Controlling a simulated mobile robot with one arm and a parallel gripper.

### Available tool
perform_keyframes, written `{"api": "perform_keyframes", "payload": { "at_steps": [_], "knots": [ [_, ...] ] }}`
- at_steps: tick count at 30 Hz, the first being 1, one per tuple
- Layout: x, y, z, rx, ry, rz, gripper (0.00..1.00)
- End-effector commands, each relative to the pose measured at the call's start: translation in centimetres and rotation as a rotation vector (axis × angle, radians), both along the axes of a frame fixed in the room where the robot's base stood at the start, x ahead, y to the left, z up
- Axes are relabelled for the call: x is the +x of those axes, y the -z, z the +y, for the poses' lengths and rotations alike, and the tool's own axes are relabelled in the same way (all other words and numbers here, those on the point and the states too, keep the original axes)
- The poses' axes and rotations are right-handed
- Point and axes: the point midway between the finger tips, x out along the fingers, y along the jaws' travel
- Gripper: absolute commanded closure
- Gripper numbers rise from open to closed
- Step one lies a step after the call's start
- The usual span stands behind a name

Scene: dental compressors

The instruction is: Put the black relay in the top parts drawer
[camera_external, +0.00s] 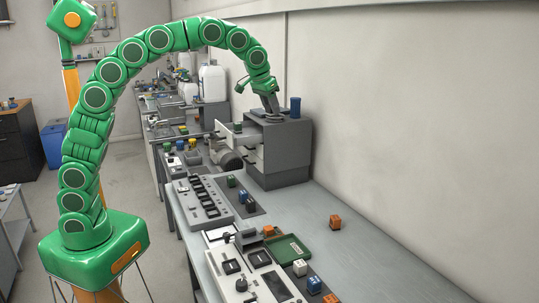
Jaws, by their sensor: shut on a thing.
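My gripper (271,105) is at the top of the grey drawer cabinet (289,142), left of a dark blue cup. It is shut on a small dark thing at the cabinet top, which fits the black relay; the fingers and the small size hide its detail. The top parts drawer (228,130) is pulled out toward the left, with a pale front. A small greenish thing shows at its opening. The gripper is above and to the right of this drawer.
The dark blue cup (295,107) stands close by on the cabinet. Several coloured blocks lie on a dark strip (257,210) beside a grey switch panel (201,201). An orange block (335,222) and a green tray (287,249) are nearer. The bench right of them is mostly clear.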

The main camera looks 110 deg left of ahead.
Motion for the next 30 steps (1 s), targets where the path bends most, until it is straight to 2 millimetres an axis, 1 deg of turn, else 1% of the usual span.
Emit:
{"api": "perform_keyframes", "payload": {
  "at_steps": [1,3,9,12,18,25,30],
  "knots": [
    [-1.6,0.0,1.3,0.000,-0.023,-0.001,0.94],
    [-3.5,0.0,2.9,-0.001,-0.049,-0.002,0.94],
    [-8.9,0.2,6.5,-0.003,-0.114,-0.002,0.94],
    [-11.1,0.3,7.8,-0.003,-0.141,-0.003,0.94],
    [-14.9,0.2,9.7,0.000,-0.183,-0.005,0.94],
    [-14.5,3.6,9.5,-0.003,-0.177,-0.002,0.94],
    [-14.5,5.0,9.5,-0.002,-0.178,-0.003,0.94]
  ]
}}
